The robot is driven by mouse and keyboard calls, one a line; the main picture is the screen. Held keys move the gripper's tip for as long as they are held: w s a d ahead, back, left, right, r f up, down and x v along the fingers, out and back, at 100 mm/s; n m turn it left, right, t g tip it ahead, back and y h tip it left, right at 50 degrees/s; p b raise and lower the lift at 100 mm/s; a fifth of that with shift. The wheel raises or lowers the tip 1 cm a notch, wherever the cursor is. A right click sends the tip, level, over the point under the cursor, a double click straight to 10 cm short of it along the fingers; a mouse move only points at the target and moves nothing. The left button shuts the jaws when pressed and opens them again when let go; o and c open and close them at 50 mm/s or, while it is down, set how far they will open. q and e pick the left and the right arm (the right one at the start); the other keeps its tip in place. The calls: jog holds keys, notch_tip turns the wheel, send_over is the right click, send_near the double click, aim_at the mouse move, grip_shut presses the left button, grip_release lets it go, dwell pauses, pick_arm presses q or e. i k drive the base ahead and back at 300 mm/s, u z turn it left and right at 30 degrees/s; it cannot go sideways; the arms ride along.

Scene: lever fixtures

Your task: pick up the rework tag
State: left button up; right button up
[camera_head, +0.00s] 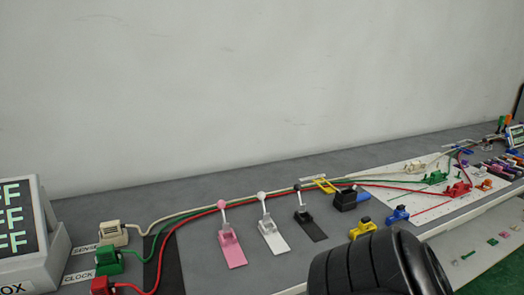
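I cannot pick out the rework tag for certain; no tag lettering is legible at this size. A flat yellow piece with an opening (325,186) lies on the grey bench behind the black lever. Three lever fixtures stand on the bench: a pink one (232,247), a white one (272,236) and a black one (310,226). Neither gripper's fingers show in the head view. A large dark ribbed rounded form at the bottom hides part of the bench's front edge.
A display box (22,235) stands at the left, beside cream (112,232), green (108,260) and red (102,285) connectors with long cables. A black-and-blue block (347,199), yellow (363,228) and blue (397,214) pieces and a white board (415,188) are at the right.

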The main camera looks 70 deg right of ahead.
aim_at(487, 186)
jog(key=z, duration=4.3)
jog(key=k, duration=1.2)
jog(key=z, duration=0.75)
jog(key=i, duration=2.05)
jog(key=u, duration=1.55)
jog(key=i, duration=1)
jog(key=u, duration=1.05)
